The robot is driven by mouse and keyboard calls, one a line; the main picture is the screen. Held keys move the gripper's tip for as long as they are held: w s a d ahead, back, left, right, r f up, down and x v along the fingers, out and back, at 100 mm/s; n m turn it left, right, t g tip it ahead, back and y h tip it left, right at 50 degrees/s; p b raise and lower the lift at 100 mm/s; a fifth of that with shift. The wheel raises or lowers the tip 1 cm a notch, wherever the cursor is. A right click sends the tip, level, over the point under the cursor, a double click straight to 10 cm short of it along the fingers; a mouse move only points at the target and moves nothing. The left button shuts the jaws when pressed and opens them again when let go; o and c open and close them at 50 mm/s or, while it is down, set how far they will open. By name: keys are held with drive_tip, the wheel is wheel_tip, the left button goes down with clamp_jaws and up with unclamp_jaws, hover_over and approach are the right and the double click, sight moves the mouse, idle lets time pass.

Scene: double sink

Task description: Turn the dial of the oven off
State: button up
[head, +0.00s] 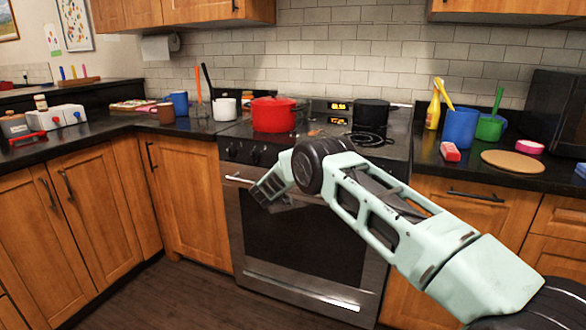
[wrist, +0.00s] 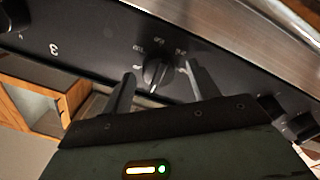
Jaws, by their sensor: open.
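The oven (head: 300,242) is a steel-fronted range with a dark window and a black control panel. Two black dials show on the panel's left part in the head view, one of them here (head: 255,157). In the wrist view a black dial (wrist: 155,73) with a pale pointer mark sits on the panel, with small white lettering around it. My gripper (wrist: 160,70) is open, one finger on each side of this dial. I cannot tell whether either finger touches it. In the head view my gripper (head: 268,188) is in front of the oven's upper left, partly hidden by my arm.
A red pot (head: 273,114) and a black pot (head: 370,112) stand on the stovetop. Wooden cabinets flank the oven. The oven door handle (head: 238,179) runs just below the panel. Other knobs (wrist: 300,126) show at the wrist view's right edge. The floor in front is clear.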

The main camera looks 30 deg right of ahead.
drive_tip(key=v, duration=1.7)
drive_tip(key=shift+a, duration=0.2)
drive_tip(key=a+r+n+t+y+p, duration=0.2)
drive_tip(key=a+r+y, duration=0.35)
drive_tip(key=a, duration=0.25)
drive_tip(key=a+r+n+t+y+p, duration=0.1)
drive_tip(key=a+r+n+y+p, duration=0.1)
drive_tip(key=a+r+y, duration=0.5)
drive_tip(key=s+a+r+n+g+y+p, duration=0.2)
drive_tip(key=s+a+n+g+y, duration=0.3)
drive_tip(key=s+a, duration=0.8)
drive_tip(key=s+a+r+g+y+p, duration=0.2)
drive_tip(key=s+a+y, duration=0.1)
drive_tip(key=s, duration=0.8)
drive_tip(key=s+d+n+g+h+p, duration=0.1)
drive_tip(key=s+d, duration=0.4)
drive_tip(key=s, duration=0.8)
drive_tip(key=s+d+r+n+g+h+p, duration=0.1)
drive_tip(key=s+d+g+h, duration=0.3)
drive_tip(key=s, duration=1)
drive_tip(key=shift+d+r+n+g+p, duration=0.2)
drive_tip(key=shift+d+n+g+p, duration=0.15)
drive_tip(key=shift+d+g, duration=0.5)
